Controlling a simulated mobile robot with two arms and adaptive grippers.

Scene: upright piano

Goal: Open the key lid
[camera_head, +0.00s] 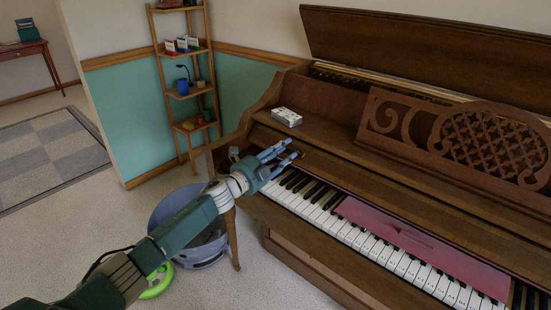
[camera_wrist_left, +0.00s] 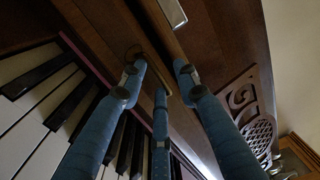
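The brown upright piano's key lid (camera_head: 345,172) is a wooden panel along the back of the keys. The white and black keys (camera_head: 345,232) show in front of it. A small brass-coloured fitting (camera_head: 303,153) sits near its left end; a similar strip shows in the left wrist view (camera_wrist_left: 150,58). My left gripper (camera_head: 290,150) is over the left end of the keys, at the lid's front edge. Its blue fingers are spread, with tips close to the fitting in the wrist view (camera_wrist_left: 160,78); I cannot tell whether they touch. My right gripper is not in view.
A red cloth (camera_head: 425,245) lies across the keys at right. A carved music stand (camera_head: 465,135) stands above the lid. A grey-blue tub (camera_head: 175,210) and a shelf rack (camera_head: 185,90) stand at left.

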